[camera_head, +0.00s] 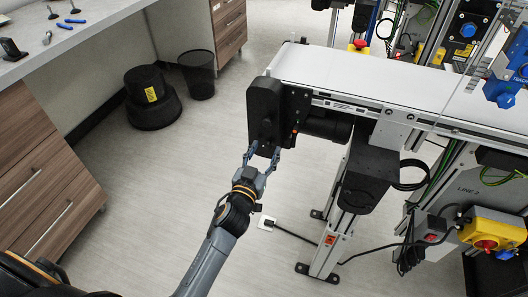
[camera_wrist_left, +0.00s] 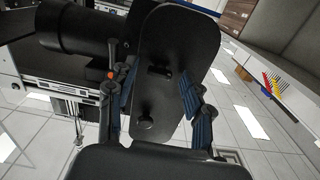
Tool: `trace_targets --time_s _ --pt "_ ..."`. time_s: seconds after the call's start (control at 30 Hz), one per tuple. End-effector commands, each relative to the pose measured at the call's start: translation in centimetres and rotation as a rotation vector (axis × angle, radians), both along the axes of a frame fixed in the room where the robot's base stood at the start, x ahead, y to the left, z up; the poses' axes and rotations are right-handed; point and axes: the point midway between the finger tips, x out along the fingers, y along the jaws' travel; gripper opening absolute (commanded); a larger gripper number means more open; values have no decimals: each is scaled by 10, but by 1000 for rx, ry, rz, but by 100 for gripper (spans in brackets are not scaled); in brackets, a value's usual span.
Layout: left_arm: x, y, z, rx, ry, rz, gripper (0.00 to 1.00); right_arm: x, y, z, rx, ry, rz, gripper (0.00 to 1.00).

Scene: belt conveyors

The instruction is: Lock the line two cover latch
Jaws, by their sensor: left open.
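The black end cover (camera_head: 263,108) is mounted on the end of the white belt conveyor (camera_head: 360,78). In the left wrist view the cover (camera_wrist_left: 178,38) is a rounded black plate. It carries a short dark latch-like piece (camera_wrist_left: 159,72) and a round knob (camera_wrist_left: 145,121) below it; I cannot tell whether the latch is locked. My left gripper (camera_head: 263,158) is open at the cover's lower end. In the wrist view its blue-padded fingers (camera_wrist_left: 160,100) are spread on either side of the knob, with a gap visible around it. My right gripper is out of view.
A grey panel marked LINE 2 (camera_head: 470,190) and a yellow box with a red knob (camera_head: 490,232) stand at right. A conveyor leg (camera_head: 335,230) and cable are near my arm. A black stool (camera_head: 151,98) and bin (camera_head: 198,75) stand at left. Floor between is clear.

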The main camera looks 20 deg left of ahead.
Motion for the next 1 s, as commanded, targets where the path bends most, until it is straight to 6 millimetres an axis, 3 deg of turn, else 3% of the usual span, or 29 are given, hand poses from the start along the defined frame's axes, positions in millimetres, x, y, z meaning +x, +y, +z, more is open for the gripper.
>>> trace_targets --time_s 0.07,0.33,0.67,1.0 --pt "0 0 0 0 0 0 51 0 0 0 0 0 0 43" --pt "0 0 0 0 0 0 0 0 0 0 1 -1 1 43" --pt "0 0 0 35 -1 0 0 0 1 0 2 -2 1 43" --pt "0 0 0 251 -10 0 0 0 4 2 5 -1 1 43"
